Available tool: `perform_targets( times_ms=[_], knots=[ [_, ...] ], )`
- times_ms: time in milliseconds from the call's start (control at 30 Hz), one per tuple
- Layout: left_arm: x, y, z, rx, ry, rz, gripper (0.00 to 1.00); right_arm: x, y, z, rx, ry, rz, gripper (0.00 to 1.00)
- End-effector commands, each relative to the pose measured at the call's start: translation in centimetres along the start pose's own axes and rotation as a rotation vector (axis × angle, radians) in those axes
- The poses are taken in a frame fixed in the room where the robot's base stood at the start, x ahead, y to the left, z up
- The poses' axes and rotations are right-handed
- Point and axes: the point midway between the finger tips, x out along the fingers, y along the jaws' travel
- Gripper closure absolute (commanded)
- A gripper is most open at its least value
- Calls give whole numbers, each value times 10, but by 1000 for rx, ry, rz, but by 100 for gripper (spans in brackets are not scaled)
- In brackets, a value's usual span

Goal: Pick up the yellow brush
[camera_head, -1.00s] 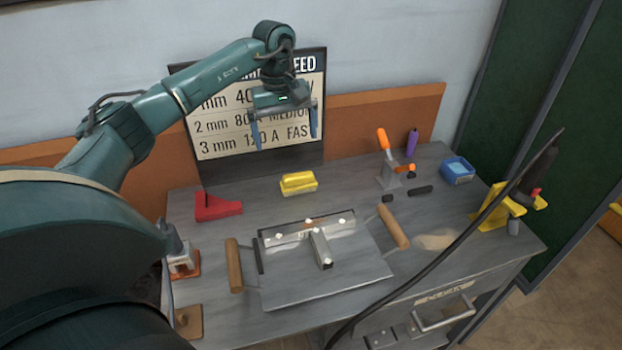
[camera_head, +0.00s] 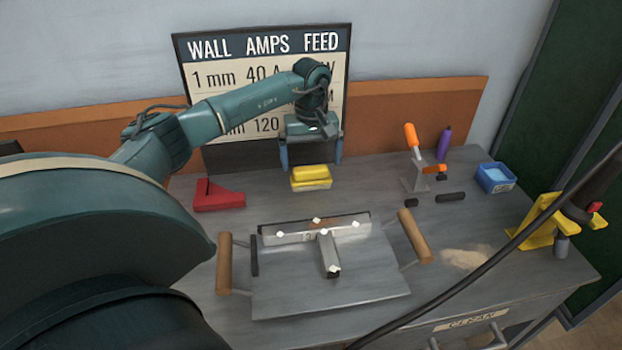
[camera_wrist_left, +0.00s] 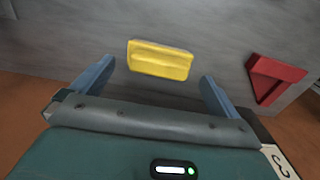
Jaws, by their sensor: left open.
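The yellow brush (camera_head: 311,177) lies on the workbench near its back edge, with a yellow top over a paler lower part. My left gripper (camera_head: 312,160) is open and empty, pointing down, just above and behind the brush in the head view. In the left wrist view the brush (camera_wrist_left: 161,59) shows ahead of and between the two spread fingers (camera_wrist_left: 155,75), not touching either. My right gripper is not in view.
A red angled block (camera_head: 218,197) lies left of the brush. A metal tray with brown handles (camera_head: 330,285) holds a T-shaped metal piece in front. An orange-handled clamp (camera_head: 415,165) and a blue box (camera_head: 495,178) stand right. A sign (camera_head: 200,48) stands behind.

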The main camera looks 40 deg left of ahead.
Motion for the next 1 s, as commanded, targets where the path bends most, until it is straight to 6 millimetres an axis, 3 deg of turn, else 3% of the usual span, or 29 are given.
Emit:
perform_targets(
  times_ms=[400,667,1000],
  knots=[
    [49,-1,-3,-1,-2,-1,0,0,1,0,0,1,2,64],
    [52,-1,-3,0,1,1,1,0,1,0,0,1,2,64],
    [52,-1,-3,0,1,1,29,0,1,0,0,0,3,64]
  ],
)
